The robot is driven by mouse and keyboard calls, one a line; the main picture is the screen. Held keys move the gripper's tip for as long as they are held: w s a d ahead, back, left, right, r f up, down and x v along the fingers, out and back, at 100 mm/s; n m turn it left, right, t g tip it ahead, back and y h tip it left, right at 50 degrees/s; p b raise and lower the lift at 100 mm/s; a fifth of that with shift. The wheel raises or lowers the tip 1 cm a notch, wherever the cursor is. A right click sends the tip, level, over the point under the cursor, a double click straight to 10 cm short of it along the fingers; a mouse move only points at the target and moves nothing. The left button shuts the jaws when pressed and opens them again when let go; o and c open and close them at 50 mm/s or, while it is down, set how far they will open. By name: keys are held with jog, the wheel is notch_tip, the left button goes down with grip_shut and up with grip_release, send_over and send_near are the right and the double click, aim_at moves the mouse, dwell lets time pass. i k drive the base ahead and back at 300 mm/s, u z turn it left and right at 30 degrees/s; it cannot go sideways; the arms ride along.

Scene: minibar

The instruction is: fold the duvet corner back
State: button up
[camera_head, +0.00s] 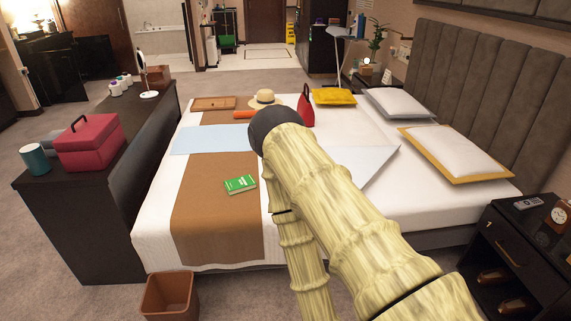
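A white duvet (158,215) covers the bed, with a brown runner (222,221) across its left part. A pale blue flat patch (196,140) lies across the runner. Another pale blue patch (380,168) with a pointed corner shows right of my arm; I cannot tell whether it is a folded duvet part or a separate cloth. My pale, ribbed arm reaches over the near middle of the bed and hides part of the duvet. My gripper is not visible, so I cannot tell whether it touches the duvet.
On the bed lie a green book (240,184), a straw hat (264,99), a red bag (305,108), a yellow cushion (333,97) and white pillows (455,150). A dark nightstand (516,252) stands near right; a brown bin (169,296) stands near left.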

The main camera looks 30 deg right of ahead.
aim_at(363, 162)
jog(key=z, duration=0.45)
jog(key=i, duration=0.35)
jog(key=z, duration=0.3)
